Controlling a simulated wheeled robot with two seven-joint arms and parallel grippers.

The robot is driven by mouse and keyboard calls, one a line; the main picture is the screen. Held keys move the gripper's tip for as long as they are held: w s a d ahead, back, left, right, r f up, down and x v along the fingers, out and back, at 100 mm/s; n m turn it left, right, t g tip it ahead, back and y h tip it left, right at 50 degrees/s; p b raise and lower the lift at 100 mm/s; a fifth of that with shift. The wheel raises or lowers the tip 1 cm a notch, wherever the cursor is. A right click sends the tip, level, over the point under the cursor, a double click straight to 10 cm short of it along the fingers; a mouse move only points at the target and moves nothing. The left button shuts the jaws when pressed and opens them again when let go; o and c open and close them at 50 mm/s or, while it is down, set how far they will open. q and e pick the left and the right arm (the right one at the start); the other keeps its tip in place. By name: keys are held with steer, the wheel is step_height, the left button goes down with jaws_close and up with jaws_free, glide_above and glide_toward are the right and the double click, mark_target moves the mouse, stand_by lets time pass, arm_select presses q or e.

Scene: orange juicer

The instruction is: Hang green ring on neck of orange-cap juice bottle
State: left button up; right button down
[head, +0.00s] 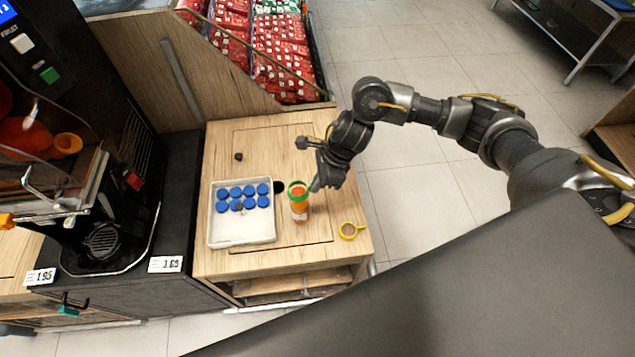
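The orange-cap juice bottle (299,210) stands upright on the wooden counter, just right of a white tray. The green ring (296,185) shows at the bottle's top and appears to be around the cap or neck. I cannot tell how low it sits or whether it rests on the bottle. My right gripper (314,186) is at the right side of the ring, very close to it or touching it. Its fingertips are small and dark, so whether they grip the ring is unclear. My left gripper is not in view.
The white tray (242,240) holds several blue caps (236,192). A yellow ring (350,231) lies near the counter's right front edge. A small dark object (239,157) lies behind the tray. The black juicer machine (95,190) stands at the left. A dark round hole (279,187) is beside the bottle.

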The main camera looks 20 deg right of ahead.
steer(key=shift+f+b, duration=1)
steer(key=shift+b, duration=0.45)
stand_by(1.1)
stand_by(0.4)
steer(key=c, duration=1.2)
jaws_free()
steer(key=shift+r, duration=0.15)
steer(key=shift+r+p, duration=2.05)
steer(key=shift+r, duration=1.35)
